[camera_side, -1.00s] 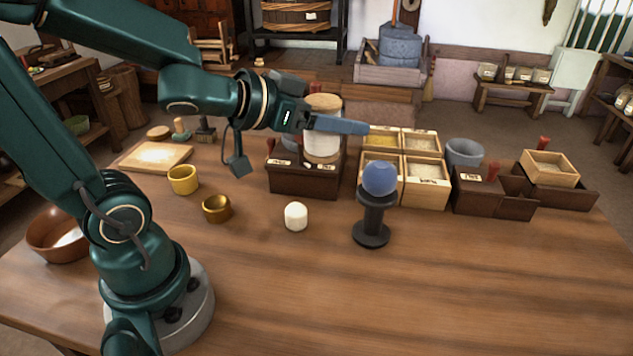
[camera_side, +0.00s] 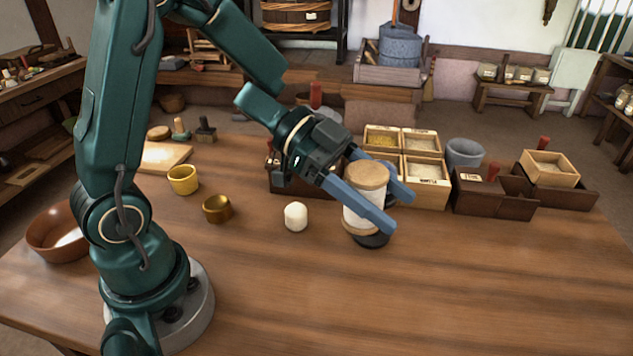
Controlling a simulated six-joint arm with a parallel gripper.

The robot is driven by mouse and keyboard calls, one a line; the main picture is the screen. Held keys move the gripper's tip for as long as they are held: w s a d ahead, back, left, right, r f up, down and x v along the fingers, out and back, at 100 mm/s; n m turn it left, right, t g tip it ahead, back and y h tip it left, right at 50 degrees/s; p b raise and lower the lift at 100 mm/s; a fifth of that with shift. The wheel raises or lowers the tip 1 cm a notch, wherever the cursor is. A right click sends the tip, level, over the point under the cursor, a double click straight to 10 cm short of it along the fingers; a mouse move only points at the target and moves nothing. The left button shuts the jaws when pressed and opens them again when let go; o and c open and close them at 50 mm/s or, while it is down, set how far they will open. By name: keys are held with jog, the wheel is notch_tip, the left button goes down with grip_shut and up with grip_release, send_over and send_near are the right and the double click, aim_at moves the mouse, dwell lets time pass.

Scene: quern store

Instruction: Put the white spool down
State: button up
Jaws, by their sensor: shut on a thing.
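The white spool (camera_side: 362,212) has pale wooden ends and stands nearly upright between the two blue-grey fingers of my gripper (camera_side: 396,212). My gripper is shut on it, one finger across its front and the other behind its right side. The spool covers most of a dark spool-shaped stand (camera_side: 372,240), whose base edge shows below it. The blue ball seen on that stand earlier is hidden now. I cannot tell whether the white spool touches anything beneath it.
A brass bowl (camera_side: 217,208) and yellow cup (camera_side: 184,180) are further left. Dark boxes and pale trays (camera_side: 425,190) line the back. The table's front and right are clear.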

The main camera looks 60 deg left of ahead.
jog(key=s+d+f, duration=0.1)
jog(key=d+f, duration=0.1)
jog(key=d, duration=0.1)
jog(key=s+d+f, duration=0.1)
jog(key=d+f, duration=0.2)
jog(key=d, duration=0.1)
jog(key=d+f, duration=0.3)
jog(key=d, duration=0.1)
jog(key=shift+s, duration=0.4)
jog(key=shift+d+f, duration=0.1)
jog(key=shift+d, duration=0.15)
grip_shut()
jog(key=shift+f, duration=2)
jog(key=shift+f, duration=0.4)
jog(key=o, duration=1.4)
grip_release()
jog(key=shift+r, duration=0.15)
